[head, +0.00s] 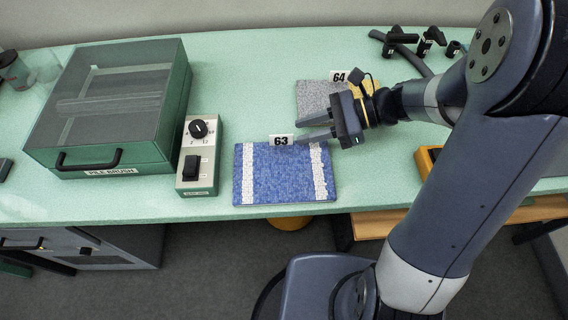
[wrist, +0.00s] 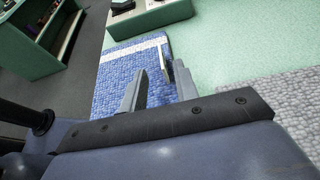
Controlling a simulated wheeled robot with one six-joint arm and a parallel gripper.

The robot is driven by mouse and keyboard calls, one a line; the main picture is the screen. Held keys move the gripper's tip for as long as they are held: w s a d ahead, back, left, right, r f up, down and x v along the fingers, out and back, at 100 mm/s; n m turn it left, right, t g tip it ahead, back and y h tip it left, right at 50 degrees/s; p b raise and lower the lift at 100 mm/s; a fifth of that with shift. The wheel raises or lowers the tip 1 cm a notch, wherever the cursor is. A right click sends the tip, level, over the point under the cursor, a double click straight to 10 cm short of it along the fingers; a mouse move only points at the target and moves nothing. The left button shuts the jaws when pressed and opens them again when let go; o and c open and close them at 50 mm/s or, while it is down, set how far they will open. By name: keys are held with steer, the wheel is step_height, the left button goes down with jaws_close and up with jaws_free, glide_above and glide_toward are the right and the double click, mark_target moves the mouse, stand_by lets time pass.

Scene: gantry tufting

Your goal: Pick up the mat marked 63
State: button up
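The mat marked 63 (head: 262,180) is blue with a white stripe near each side, and lies flat at the table's front edge. Its white tag (head: 281,140) stands at the back edge of the mat. My gripper (head: 298,131) is open and empty, just right of the tag and over the back right of the mat. In the wrist view, my gripper (wrist: 160,68) has its fingers apart, with the blue mat (wrist: 120,75) below and beyond them. Whether a finger touches the tag, I cannot tell.
A grey mat marked 64 (head: 313,95) lies behind my gripper. A control box (head: 198,155) with a dial and switch stands left of the blue mat, beside a green pile brush case (head: 110,105). Dark tools (head: 400,38) lie at the back right.

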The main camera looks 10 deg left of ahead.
mark_target(281, 135)
steer(key=shift+x, duration=3.25)
steer(key=shift+w, duration=0.1)
steer(key=shift+c, duration=0.4)
jaws_close()
